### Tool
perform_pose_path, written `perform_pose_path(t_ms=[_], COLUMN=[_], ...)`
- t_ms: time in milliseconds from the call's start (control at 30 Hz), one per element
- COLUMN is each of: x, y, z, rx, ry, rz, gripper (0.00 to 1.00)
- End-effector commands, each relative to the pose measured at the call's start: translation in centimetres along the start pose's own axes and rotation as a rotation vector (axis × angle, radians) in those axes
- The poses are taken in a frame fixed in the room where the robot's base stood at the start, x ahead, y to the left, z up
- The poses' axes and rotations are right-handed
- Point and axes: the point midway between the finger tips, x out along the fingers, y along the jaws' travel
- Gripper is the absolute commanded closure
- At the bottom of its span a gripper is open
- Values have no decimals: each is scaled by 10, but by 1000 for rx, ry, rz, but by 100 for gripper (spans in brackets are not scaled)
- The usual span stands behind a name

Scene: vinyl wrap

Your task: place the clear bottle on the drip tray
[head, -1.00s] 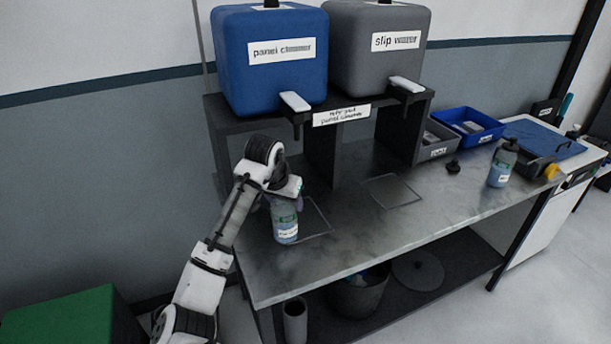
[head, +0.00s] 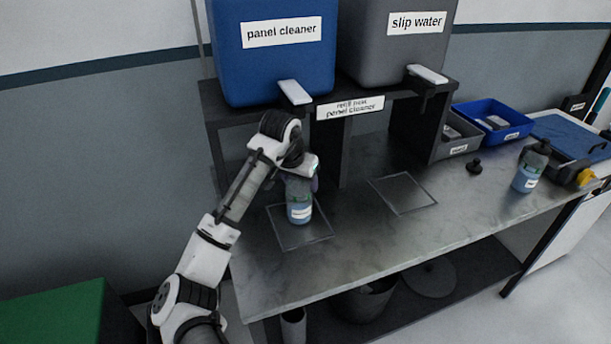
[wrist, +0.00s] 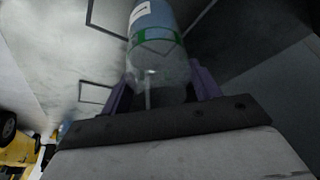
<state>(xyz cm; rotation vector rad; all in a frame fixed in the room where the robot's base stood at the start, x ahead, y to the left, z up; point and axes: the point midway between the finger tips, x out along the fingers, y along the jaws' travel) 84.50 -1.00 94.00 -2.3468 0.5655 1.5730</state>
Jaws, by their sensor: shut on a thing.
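The clear bottle (head: 300,211), with a white label, a green band and bluish contents, is upright in my gripper (head: 303,182). In the wrist view my gripper (wrist: 163,88) has its purple fingers on both sides of the bottle (wrist: 156,38). In the head view the bottle is within the outline of the left drip tray (head: 292,238), below the blue panel cleaner tank (head: 275,60). I cannot tell whether its base touches the tray. A second square drip tray (head: 404,193) lies empty to the right, by the grey slip water tank (head: 392,45).
A second bottle (head: 529,170) stands at the right of the metal bench, with a small black knob-like piece (head: 474,166) nearby. Blue (head: 493,119) and grey (head: 456,134) bins sit behind. A dark stand (head: 214,108) holds the tanks above the trays. The bench front is clear.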

Motion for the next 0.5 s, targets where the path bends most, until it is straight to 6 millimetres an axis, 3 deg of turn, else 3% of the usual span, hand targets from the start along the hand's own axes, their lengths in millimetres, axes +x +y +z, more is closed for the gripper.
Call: perform_pose_path(t_ms=[100,467,500], x=[4,5,5], y=[-3,-2,-2], z=[10,11,11], rx=[-2,-1,-1], ry=[2,1,0], rz=[-2,0,0], gripper=[75,75,37])
